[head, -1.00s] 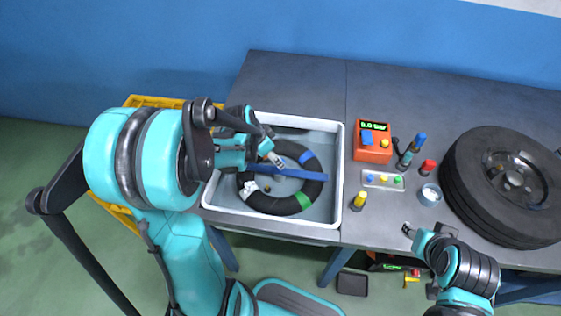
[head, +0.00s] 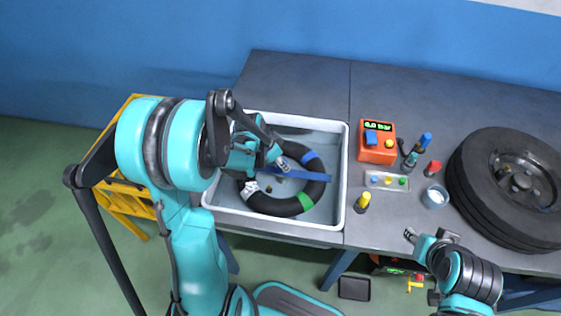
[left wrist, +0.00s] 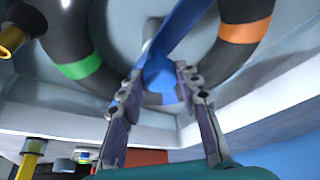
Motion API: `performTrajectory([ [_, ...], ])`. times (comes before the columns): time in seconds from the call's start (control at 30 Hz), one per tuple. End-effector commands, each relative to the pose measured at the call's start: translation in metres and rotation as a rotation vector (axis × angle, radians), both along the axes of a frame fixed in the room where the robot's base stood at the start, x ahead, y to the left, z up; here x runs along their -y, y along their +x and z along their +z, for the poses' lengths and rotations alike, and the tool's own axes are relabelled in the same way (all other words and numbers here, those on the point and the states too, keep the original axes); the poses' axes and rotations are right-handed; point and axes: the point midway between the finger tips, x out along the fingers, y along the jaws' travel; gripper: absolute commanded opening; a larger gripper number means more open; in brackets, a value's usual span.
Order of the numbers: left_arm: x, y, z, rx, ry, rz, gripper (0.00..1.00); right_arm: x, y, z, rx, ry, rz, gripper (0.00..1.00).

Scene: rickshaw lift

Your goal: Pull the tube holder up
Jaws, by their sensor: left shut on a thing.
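The tube holder (head: 308,175) is a blue bar lying across a black inner tube (head: 270,205) in a white-rimmed basin (head: 345,180). The tube carries blue, green and white bands in the head view; an orange band shows in the left wrist view. My left gripper (head: 283,165) is at the bar's left part, its fingers on either side of a rounded blue part of the holder (left wrist: 160,84). It is shut on the holder. My arm hides part of the tube and bar. My right gripper (head: 411,235) is by the table's front edge, empty; its finger gap is too small to tell.
Right of the basin stand an orange pressure gauge box (head: 377,142), a button panel (head: 387,181), a yellow-capped piece (head: 362,201), a cup (head: 435,197) and small bottles. A large tire (head: 505,190) fills the table's right. A yellow frame (head: 125,200) stands left. The table behind the basin is clear.

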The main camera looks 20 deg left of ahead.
Motion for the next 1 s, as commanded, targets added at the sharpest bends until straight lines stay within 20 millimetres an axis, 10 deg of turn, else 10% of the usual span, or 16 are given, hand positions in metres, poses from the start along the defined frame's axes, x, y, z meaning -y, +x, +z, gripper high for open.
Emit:
performTrajectory([
  [0.5,0.000,0.000,0.078,0.001,-0.001,0.000,0.00,0.000,0.000,0.056,0.000,0.000,0.000,0.40],
  [0.87,0.000,0.002,0.082,0.005,-0.001,0.002,0.00,0.000,0.000,0.056,0.000,0.000,0.000,0.40],
  [0.9,0.000,0.002,0.082,0.006,-0.002,0.002,0.44,0.000,0.000,0.056,0.000,0.000,0.000,0.40],
  [1.0,0.000,0.002,0.082,0.004,-0.002,0.001,0.54,0.000,0.000,0.056,0.000,0.000,0.000,0.40],
])
